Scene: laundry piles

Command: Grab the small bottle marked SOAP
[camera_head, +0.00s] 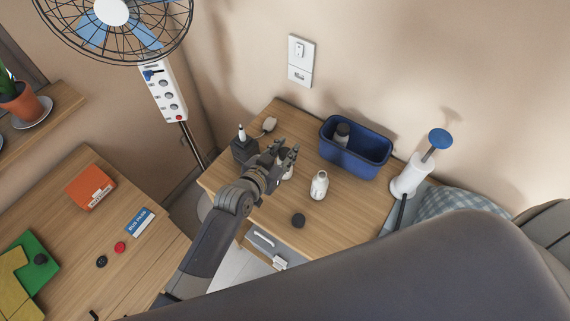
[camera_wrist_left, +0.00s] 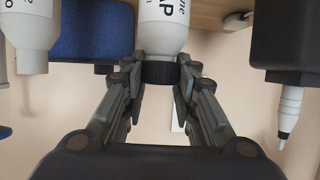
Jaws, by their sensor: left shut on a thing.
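My left gripper (camera_head: 287,156) is over the small wooden table near the wall. In the left wrist view its fingers (camera_wrist_left: 160,78) are shut on the dark cap of a white bottle (camera_wrist_left: 163,22). The visible end of its label reads "AP", so it looks like the SOAP bottle. In the head view the fingers mostly hide this bottle. I cannot tell whether it touches the table. Another white bottle (camera_head: 319,186) stands on the table to the right of the gripper; a white bottle also shows at the left in the wrist view (camera_wrist_left: 30,28). My right gripper is out of view.
A blue bin (camera_head: 369,162) holding a bottle stands behind to the right. A dark holder with a white-tipped pen (camera_head: 242,148) is close to the left of the gripper. A dark round object (camera_head: 298,220) lies near the table's front edge. A white stand with a blue knob (camera_head: 410,178) is farther right.

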